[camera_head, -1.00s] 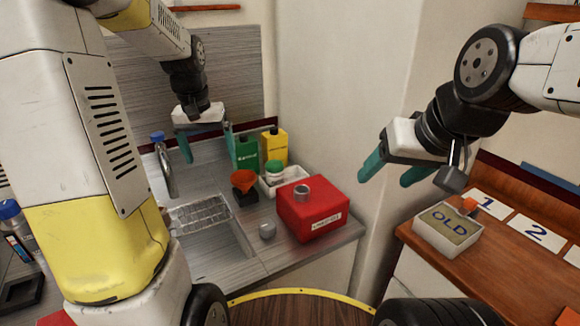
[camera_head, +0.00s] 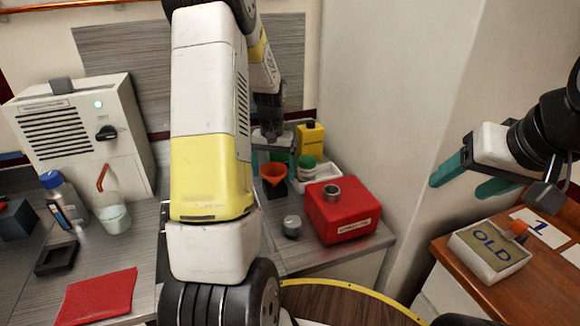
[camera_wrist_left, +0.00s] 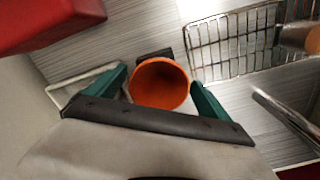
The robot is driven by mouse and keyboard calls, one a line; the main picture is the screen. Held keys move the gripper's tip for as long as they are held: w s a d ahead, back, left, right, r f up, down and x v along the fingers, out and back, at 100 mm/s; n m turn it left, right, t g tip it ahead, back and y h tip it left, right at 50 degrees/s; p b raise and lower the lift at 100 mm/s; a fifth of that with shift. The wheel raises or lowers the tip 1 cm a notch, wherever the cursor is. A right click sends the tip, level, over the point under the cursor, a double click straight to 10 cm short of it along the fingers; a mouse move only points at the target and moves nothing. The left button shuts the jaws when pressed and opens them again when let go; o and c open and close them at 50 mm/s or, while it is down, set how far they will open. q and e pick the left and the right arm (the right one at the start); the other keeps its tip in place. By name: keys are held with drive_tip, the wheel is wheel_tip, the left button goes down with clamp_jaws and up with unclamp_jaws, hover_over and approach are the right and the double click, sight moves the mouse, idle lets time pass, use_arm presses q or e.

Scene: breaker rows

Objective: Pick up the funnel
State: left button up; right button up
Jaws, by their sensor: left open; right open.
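The orange funnel (camera_head: 273,172) stands on the grey counter beside the white tray in the head view. In the left wrist view the funnel (camera_wrist_left: 160,83) shows its round open mouth between the two green fingers. My left gripper (camera_wrist_left: 160,88) is open, with one finger on each side of the funnel; I cannot tell whether they touch it. In the head view my left arm hides much of that gripper. My right gripper (camera_head: 472,182) is open and empty above the wooden desk at right.
A red box (camera_head: 342,212) with a metal neck, a grey knob-like cap (camera_head: 292,226), a yellow bottle (camera_head: 310,140) and a white tray (camera_head: 322,172) stand close to the funnel. The wrist view shows a wire rack (camera_wrist_left: 232,42) and the tap.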

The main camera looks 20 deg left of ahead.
use_arm(q)
drive_tip(key=shift+f, duration=0.15)
drive_tip(key=c, duration=1.4)
drive_tip(key=shift+c, duration=0.2)
